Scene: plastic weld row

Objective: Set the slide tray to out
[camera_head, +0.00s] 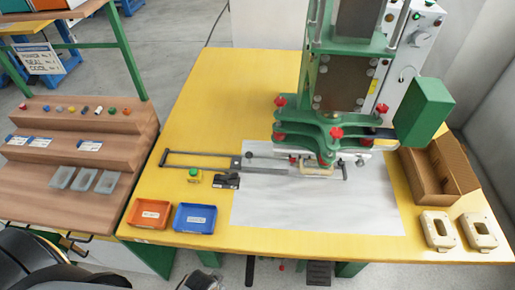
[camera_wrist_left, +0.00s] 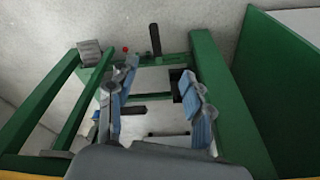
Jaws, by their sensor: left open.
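The slide tray's dark rail frame (camera_head: 200,155) lies on the yellow table, running from the left in under the green press (camera_head: 325,125). A cream-coloured part (camera_head: 318,171) sits at its right end, under the press head. The press partly hides that end. The left stretch of the rails looks empty. My left gripper (camera_wrist_left: 157,108) shows in the left wrist view, its two blue-padded fingers apart with nothing between them. It is over green framework and grey floor, away from the tray. My right gripper is not seen.
An orange bin (camera_head: 150,213) and a blue bin (camera_head: 195,218) stand at the table's front left. A cardboard box (camera_head: 440,170) and two cream housings (camera_head: 437,230) are at the right. A brown stepped shelf (camera_head: 75,130) stands left.

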